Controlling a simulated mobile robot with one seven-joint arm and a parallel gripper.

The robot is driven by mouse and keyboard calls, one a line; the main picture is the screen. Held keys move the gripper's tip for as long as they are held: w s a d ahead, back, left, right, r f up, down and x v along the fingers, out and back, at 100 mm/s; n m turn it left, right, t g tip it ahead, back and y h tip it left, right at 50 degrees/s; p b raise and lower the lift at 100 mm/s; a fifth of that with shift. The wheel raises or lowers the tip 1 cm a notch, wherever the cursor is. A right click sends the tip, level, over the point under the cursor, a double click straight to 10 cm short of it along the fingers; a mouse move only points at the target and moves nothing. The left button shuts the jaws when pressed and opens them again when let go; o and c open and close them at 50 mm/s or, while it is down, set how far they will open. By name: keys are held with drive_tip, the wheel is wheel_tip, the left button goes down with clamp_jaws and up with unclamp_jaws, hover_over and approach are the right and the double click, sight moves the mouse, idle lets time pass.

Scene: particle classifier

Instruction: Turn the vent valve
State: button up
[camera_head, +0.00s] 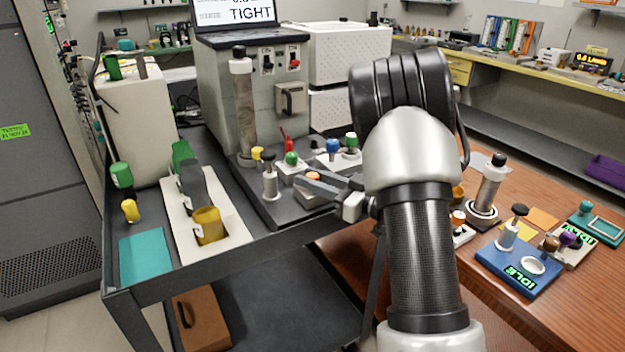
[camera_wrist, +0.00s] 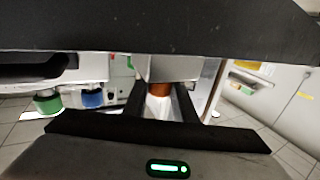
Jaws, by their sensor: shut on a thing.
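The small orange-topped knob (camera_head: 313,175) on the dark tray of the cart appears to be the vent valve. No label on it can be read. My gripper (camera_head: 318,184) reaches in from the right with its two grey fingers on either side of this knob. In the wrist view, an orange-brown and white round piece (camera_wrist: 159,90) sits between the dark fingers (camera_wrist: 161,106), which are shut on it. The lower part of the knob is hidden by the fingers in the head view.
Close by stand a green knob (camera_head: 291,158), a blue knob (camera_head: 333,146), another green knob (camera_head: 350,140), a red lever (camera_head: 287,144) and a black-topped metal post (camera_head: 269,175). A tall clear column (camera_head: 243,110) rises behind. A screen (camera_head: 248,12) reads "TIGHT".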

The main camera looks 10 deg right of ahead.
drive_tip(key=shift+r+n+g+y, duration=0.15)
drive_tip(key=shift+n+g+y, duration=0.15)
drive_tip(key=shift+y, duration=0.1)
drive_tip(key=o, duration=1)
drive_tip(key=shift+o, duration=0.2)
drive_tip(key=p+v, duration=0.2)
drive_tip(key=v, duration=1.5)
drive_tip(key=shift+p, duration=0.3)
drive_tip(key=shift+d, duration=0.1)
